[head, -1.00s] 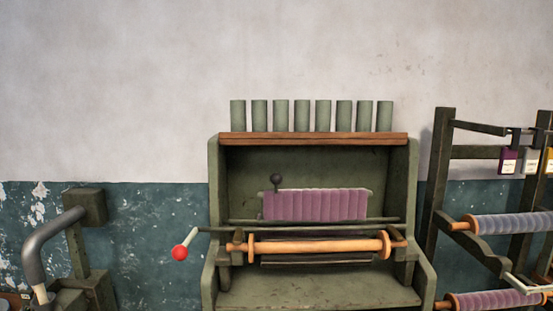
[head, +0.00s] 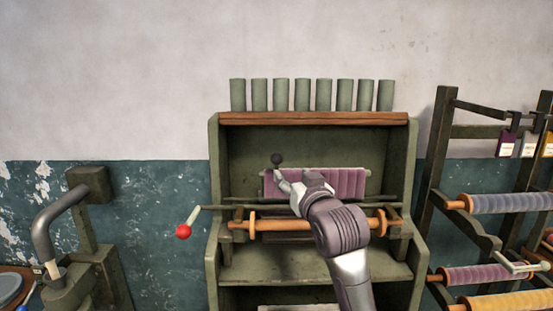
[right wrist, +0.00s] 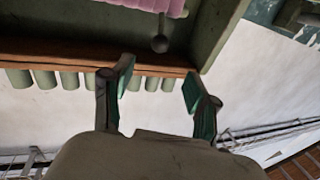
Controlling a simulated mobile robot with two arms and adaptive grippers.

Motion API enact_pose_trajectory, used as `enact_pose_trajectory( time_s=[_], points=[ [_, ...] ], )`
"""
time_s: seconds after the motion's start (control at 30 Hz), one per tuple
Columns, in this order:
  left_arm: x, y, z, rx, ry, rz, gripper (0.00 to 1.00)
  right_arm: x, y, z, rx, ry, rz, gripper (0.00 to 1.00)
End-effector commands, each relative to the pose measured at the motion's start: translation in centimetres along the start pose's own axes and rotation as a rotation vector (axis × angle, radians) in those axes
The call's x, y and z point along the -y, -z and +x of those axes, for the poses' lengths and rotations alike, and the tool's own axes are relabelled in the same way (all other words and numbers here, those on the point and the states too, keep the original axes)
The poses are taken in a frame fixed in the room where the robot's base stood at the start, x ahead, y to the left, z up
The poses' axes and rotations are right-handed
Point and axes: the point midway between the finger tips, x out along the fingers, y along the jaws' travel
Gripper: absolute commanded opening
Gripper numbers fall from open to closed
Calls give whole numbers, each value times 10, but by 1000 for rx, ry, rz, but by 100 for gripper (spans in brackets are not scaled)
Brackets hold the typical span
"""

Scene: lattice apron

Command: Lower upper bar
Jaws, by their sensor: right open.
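The upper bar is a pale bar (head: 367,174) across the recess of the green frame, with a ribbed purple strip (head: 347,184) on it. A dark ball knob (head: 277,159) stands up at its left end. My right gripper (head: 287,181) is in front of the bar, just below and right of the knob. In the right wrist view the dark knob (right wrist: 160,43) lies beyond the two open fingers (right wrist: 157,82), apart from them. Nothing is between the fingers. My right arm hides part of the purple strip. My left gripper is not in view.
An orange roller (head: 283,224) lies across the frame below, partly behind my arm. A red-ended crank (head: 183,231) sticks out at left. Several green cylinders (head: 302,95) stand on the wooden top ledge (head: 312,118). A rack of rolls (head: 510,203) is at right.

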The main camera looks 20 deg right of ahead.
Motion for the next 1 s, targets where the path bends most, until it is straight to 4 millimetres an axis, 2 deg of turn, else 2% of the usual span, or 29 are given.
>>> enact_pose_trajectory(
  time_s=[0.17,0.5,0.7,1.0],
  points=[
    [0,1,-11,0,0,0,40,0,3,20,3,-1,0,59],
    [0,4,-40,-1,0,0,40,0,4,85,5,-1,-1,59],
    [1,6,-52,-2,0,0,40,0,3,116,3,-1,-1,59],
    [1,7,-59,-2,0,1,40,0,0,135,2,0,0,59]
  ],
)
